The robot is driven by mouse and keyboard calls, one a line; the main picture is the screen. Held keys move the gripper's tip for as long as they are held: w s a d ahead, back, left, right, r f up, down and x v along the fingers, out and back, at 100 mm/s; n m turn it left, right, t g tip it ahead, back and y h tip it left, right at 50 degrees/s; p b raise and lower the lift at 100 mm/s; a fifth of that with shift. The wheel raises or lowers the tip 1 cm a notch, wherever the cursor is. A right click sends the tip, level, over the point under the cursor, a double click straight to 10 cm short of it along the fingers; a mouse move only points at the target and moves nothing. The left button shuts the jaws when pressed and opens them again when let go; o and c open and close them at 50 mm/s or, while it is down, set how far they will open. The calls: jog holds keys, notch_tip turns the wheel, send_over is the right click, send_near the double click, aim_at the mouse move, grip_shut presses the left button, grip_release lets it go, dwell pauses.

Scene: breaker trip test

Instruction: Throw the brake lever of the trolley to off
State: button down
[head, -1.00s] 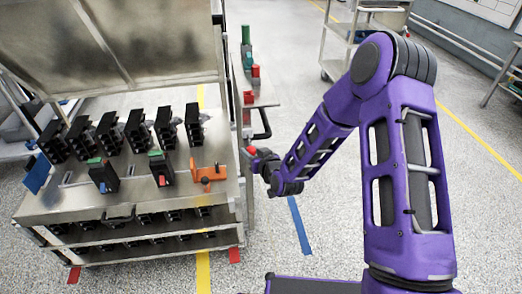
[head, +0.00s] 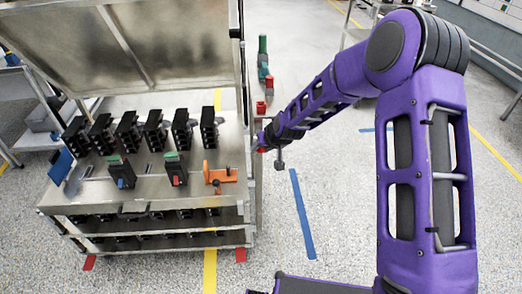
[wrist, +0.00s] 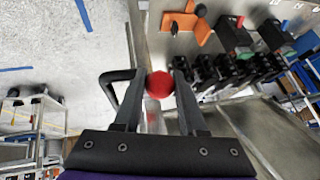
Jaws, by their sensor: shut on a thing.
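The metal trolley (head: 110,190) stands left of my arm in the head view, with a raised panel at its back. The brake lever's red ball knob (wrist: 159,85) is between my two dark fingers in the wrist view. My gripper (wrist: 160,76) is shut on this knob. In the head view my gripper (head: 264,146) is at the trolley's right side, and a bit of red (head: 262,150) shows at its tip. The lever's shaft is mostly hidden behind the knob and fingers, and I cannot tell its angle clearly.
A black loop handle (wrist: 108,84) is close to my left finger in the wrist view. An orange bracket (head: 219,177) and several black breakers (head: 154,137) stand on the trolley top. Open floor with a blue tape strip (head: 302,215) lies to the right.

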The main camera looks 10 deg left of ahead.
jog(key=shift+w+r+g, duration=0.1)
jog(key=shift+r+g, duration=0.1)
jog(key=shift+g, duration=0.2)
jog(key=shift+c, duration=2.3)
grip_release()
jog(key=v, duration=1.7)
jog(key=shift+r+p, duration=0.25)
jog(key=shift+p, duration=0.1)
